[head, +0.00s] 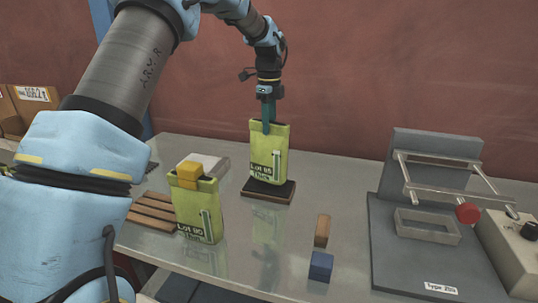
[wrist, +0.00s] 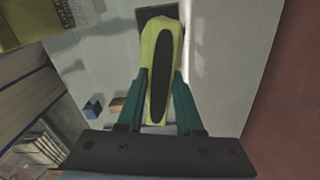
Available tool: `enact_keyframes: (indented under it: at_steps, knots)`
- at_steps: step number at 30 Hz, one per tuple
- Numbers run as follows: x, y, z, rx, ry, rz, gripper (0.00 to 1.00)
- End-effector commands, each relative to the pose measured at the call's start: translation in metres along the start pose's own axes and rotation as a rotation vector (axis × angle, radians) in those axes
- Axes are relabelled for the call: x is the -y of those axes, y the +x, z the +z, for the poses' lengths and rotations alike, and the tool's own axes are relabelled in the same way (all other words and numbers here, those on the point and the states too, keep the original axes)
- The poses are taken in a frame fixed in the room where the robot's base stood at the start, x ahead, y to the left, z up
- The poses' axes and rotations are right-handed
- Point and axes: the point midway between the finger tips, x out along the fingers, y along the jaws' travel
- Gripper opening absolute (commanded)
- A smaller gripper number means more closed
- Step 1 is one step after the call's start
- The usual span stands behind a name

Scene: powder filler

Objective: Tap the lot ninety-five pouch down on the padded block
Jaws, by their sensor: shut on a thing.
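My gripper (head: 267,122) is shut on the top of a yellow-green pouch (head: 270,150) whose label reads Lot 95. The pouch is upright over the dark padded block (head: 268,195); I cannot tell if its bottom touches the block or is just above it. In the wrist view the pouch (wrist: 160,38) is between my teal fingers (wrist: 160,95), with a dark oval at its top, and part of the block (wrist: 147,18) shows beyond it.
A brown block (head: 322,230) and a blue block (head: 320,266) stand right of the padded block. A grey fixture (head: 430,145) with a red knob (head: 467,213) and a control box (head: 515,250) are at the right. Brown slats (head: 155,212) lie at the left. The table behind the padded block is clear.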

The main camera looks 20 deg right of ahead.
Motion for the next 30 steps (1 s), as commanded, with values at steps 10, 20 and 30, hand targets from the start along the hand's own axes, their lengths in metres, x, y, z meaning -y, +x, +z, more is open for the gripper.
enact_keyframes:
  at_steps: [10,20,30]
  knots:
    - [0.000,0.010,0.000,0.000,0.000,-0.001,0.00]
    - [0.000,0.030,0.000,0.000,0.000,-0.001,0.00]
    - [0.000,0.024,0.000,0.000,0.000,-0.001,0.00]
